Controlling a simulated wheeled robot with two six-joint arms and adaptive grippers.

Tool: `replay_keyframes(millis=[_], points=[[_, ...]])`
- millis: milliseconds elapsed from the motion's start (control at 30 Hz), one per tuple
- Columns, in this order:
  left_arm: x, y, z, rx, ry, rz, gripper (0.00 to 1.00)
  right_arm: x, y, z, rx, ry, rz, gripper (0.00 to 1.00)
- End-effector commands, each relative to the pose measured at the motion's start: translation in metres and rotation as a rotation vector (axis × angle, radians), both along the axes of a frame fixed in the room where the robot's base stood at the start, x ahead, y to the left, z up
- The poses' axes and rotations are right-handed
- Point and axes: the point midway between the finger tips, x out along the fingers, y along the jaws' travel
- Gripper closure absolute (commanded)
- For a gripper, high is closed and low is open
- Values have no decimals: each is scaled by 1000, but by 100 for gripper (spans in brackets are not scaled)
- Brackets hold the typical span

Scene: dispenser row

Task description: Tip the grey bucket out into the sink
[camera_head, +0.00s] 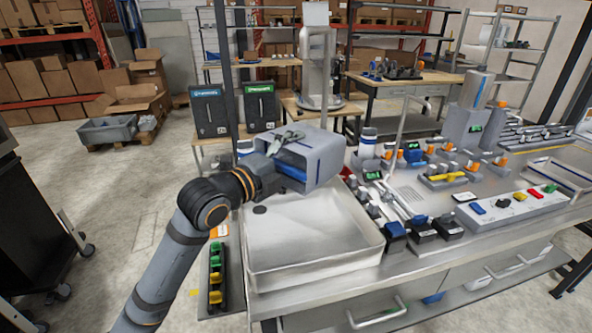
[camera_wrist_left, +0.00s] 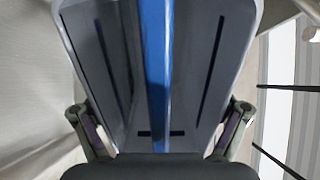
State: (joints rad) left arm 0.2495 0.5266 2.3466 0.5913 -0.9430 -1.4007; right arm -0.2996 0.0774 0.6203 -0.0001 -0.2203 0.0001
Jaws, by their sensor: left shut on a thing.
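The grey bucket (camera_head: 325,150) is in the head view, above the far end of the metal sink (camera_head: 262,262). It lies tilted on its side, with a blue part showing on its near side. My left gripper (camera_head: 282,150) is shut on it from the left. In the left wrist view the bucket (camera_wrist_left: 205,60) fills the middle, with a blue stripe along it, and the fingers of my left gripper (camera_wrist_left: 162,128) are on either side. I cannot tell whether anything is inside the bucket. The visible sink floor looks bare apart from a dark round drain. My right gripper is not in view.
A tall curved tap (camera_head: 402,125) stands behind the sink. Right of it the counter is crowded with small dispensers, blue and black blocks (camera_head: 394,231) and a white button panel (camera_head: 512,208). A strip of coloured pieces (camera_head: 216,275) lies left of the sink.

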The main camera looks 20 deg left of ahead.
Motion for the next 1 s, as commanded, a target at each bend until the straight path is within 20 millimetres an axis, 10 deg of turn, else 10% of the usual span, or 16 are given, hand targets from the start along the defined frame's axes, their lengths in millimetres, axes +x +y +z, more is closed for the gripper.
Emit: replay_keyframes(millis=[500, 1000], points=[[-9, 3, 6, -69, -187, 0, 77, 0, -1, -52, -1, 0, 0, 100], [-11, 4, 11, -82, -218, -1, 77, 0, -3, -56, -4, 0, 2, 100]])
